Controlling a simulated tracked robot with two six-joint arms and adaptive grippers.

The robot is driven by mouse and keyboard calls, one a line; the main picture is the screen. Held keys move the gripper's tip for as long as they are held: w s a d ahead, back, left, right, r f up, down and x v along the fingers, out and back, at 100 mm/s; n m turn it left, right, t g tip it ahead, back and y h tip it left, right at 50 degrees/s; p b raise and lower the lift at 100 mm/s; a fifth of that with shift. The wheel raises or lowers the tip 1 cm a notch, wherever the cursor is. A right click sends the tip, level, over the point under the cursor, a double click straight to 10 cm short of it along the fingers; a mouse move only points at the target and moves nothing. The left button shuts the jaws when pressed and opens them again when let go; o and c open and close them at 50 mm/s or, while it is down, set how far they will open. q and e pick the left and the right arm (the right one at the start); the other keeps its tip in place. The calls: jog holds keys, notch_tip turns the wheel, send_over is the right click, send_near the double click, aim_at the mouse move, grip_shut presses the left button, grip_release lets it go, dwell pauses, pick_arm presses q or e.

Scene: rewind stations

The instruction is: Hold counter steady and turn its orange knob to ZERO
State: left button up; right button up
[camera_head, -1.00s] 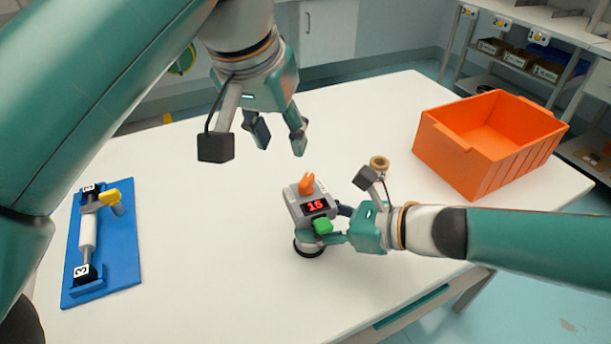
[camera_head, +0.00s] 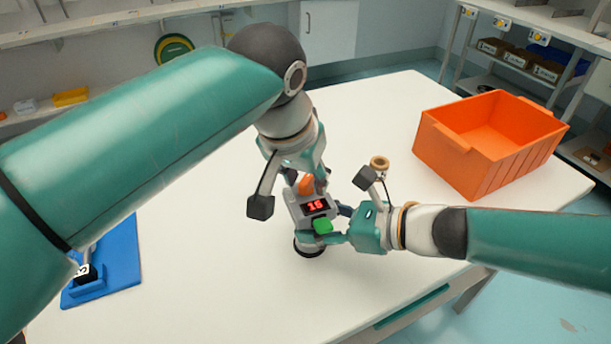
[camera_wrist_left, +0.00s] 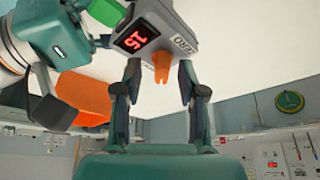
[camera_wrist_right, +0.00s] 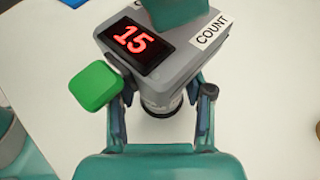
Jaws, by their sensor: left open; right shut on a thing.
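The grey counter (camera_head: 296,212) stands upright on a dark round base on the table, its red display reading 15 in the right wrist view (camera_wrist_right: 132,39). My right gripper (camera_head: 338,226) is shut on the counter's body below the display.
An orange bin (camera_head: 480,155) stands at the table's right. A small tan ring-topped object (camera_head: 379,163) is behind my right gripper. A blue board (camera_head: 118,262) with a black block marked 3 lies at the left, partly hidden by my left arm. The table's front is clear.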

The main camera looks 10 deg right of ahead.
pick_arm(q)
jog(key=shift+w+f, duration=0.1)
jog(key=shift+f, duration=0.1)
grip_shut()
jog(key=shift+d+n, duration=0.15)
jog(key=shift+n, duration=0.25)
jog(key=n+y, duration=0.1)
jog(key=n, duration=0.3)
jog(key=shift+d+t+y, duration=0.15)
jog(key=shift+t+y, duration=0.15)
jog(key=shift+y, duration=0.1)
jog(key=shift+n+y, duration=0.8)
jog(key=shift+n, duration=1.2)
grip_release()
